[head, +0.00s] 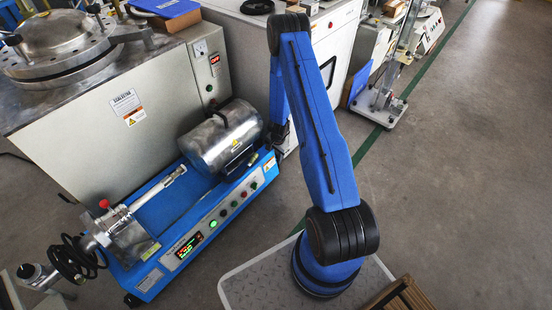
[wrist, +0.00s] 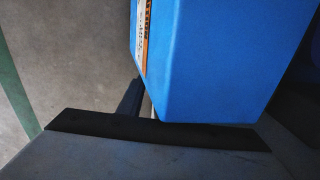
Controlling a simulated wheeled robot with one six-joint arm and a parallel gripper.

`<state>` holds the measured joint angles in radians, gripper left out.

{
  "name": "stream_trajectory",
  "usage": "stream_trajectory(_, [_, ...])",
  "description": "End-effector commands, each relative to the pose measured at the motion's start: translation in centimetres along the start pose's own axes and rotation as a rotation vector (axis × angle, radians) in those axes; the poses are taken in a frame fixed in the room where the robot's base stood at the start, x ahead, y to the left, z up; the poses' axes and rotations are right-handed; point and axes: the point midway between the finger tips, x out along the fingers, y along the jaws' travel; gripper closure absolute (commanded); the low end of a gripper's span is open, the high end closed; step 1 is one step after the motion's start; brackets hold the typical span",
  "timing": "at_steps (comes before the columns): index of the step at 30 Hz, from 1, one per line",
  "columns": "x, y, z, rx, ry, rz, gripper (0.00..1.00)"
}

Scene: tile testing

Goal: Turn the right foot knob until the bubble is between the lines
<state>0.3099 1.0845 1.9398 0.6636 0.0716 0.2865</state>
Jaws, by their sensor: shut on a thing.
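The blue test machine (head: 215,215) stands on the floor with a steel drum (head: 226,138) on its right half. My arm reaches over to its right end, where my gripper (head: 279,134) is low against the machine and mostly hidden by the arm. In the wrist view the machine's blue side (wrist: 225,60) fills the upper right, and a dark finger of my gripper (wrist: 133,99) shows beside it. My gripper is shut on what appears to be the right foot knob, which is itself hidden. I cannot make out the bubble or its lines.
A grey cabinet (head: 75,120) stands close behind the machine, and a white cabinet (head: 335,60) is behind my arm. A red-tipped lever (head: 104,204) rises at the machine's left end. The grey floor (head: 460,170) on the right is open, crossed by a green line.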

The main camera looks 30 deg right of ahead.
Motion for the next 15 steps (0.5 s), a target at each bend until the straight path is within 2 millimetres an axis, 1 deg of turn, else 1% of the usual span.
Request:
stream_trajectory(6, [-0.01,-0.02,-0.05,-0.099,-0.007,0.000,0.90])
stream_trajectory(15, [-0.02,-0.04,-0.05,-0.111,-0.008,-0.001,0.90])
